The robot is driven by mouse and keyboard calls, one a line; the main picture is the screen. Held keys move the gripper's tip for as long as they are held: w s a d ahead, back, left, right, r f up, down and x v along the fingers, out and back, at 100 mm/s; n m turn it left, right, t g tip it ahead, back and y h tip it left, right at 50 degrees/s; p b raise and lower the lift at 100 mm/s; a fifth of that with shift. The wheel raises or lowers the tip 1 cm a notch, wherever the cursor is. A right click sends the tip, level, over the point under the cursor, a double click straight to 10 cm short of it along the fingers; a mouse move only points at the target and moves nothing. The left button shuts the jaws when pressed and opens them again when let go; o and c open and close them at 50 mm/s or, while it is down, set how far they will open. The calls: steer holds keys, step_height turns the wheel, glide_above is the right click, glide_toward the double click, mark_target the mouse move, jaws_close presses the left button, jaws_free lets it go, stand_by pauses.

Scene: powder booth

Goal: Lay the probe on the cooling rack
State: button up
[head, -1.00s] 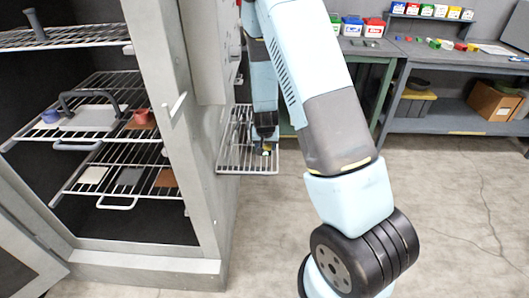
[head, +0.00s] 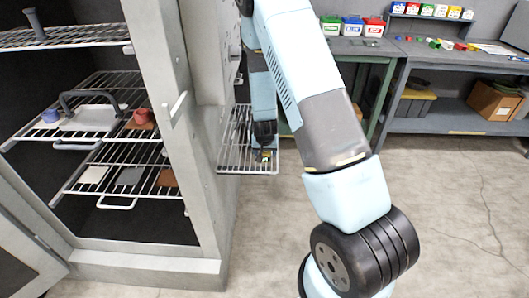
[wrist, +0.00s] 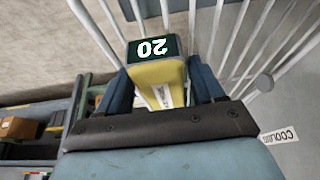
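The probe (wrist: 160,82) is a yellow handheld body with a dark display reading 20, upside down in the wrist view. It sits between the two blue fingers of my gripper (wrist: 164,88), which look shut on its sides. In the head view my gripper (head: 264,142) points down over the cooling rack (head: 230,160), a wire shelf on the side of the grey cabinet. The probe shows there as a small yellow and dark spot (head: 265,156) under the fingers. Whether it touches the wires cannot be told. The rack's bars also show in the wrist view (wrist: 240,45).
An open oven cabinet (head: 205,200) with wire shelves stands left of the rack. Its shelf carries a handled plate (head: 90,118) and small cups. A wall label (wrist: 280,136) is beside the rack. Workbenches (head: 450,60) stand behind. The rack around my gripper looks clear.

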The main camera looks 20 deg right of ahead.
steer(key=shift+o, duration=1)
steer(key=shift+r, duration=0.1)
steer(key=s+a+r+n+y, duration=0.1)
steer(key=s+r, duration=0.4)
steer(key=r, duration=0.6)
steer(key=s+r+y, duration=0.1)
steer(key=s+r, duration=0.4)
steer(key=r, duration=0.6)
steer(key=s+a+r+n+y, duration=0.1)
steer(key=s+r, duration=0.4)
steer(key=r, duration=0.6)
steer(key=s+d+r, duration=0.1)
steer(key=s+r, duration=0.4)
steer(key=s, duration=0.4)
steer(key=s+d+r+n+t+h, duration=0.1)
steer(key=s+r, duration=0.4)
steer(key=s, duration=0.5)
steer(key=shift+s+r+n+h, duration=0.2)
steer(key=shift+r+n+h, duration=0.1)
steer(key=shift+r, duration=0.1)
